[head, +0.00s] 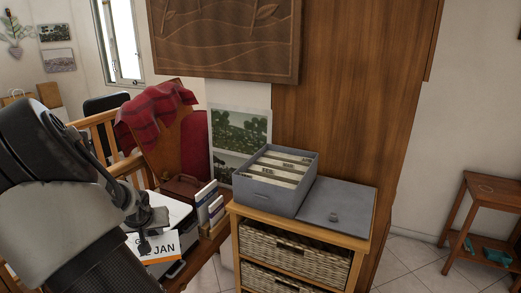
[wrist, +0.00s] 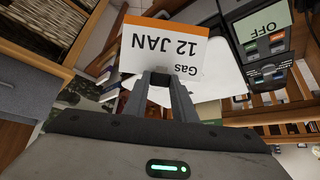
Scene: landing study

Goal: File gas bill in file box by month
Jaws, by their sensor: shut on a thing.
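The gas bill (head: 163,249) is a white sheet with an orange edge. In the wrist view the bill (wrist: 160,48) reads "Gas 12 JAN" upside down. My gripper (head: 146,236) is shut on one edge of it; the fingers (wrist: 171,84) show in the wrist view too. The grey file box (head: 262,196) stands open on the wicker-drawer cabinet, to the right of my gripper and apart from it. Several pale dividers (head: 281,166) with tabs stand in rows inside; their labels are too small to read. The box's grey lid (head: 345,200) lies flat beside it.
A printer (head: 177,208) stands close by the bill; its panel (wrist: 268,48) reads "OFF" in the wrist view. Upright books (head: 207,203) stand between it and the wicker-drawer cabinet (head: 290,258). A wooden chair with a red plaid cloth (head: 155,108) is behind. A small side table (head: 490,190) stands far right.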

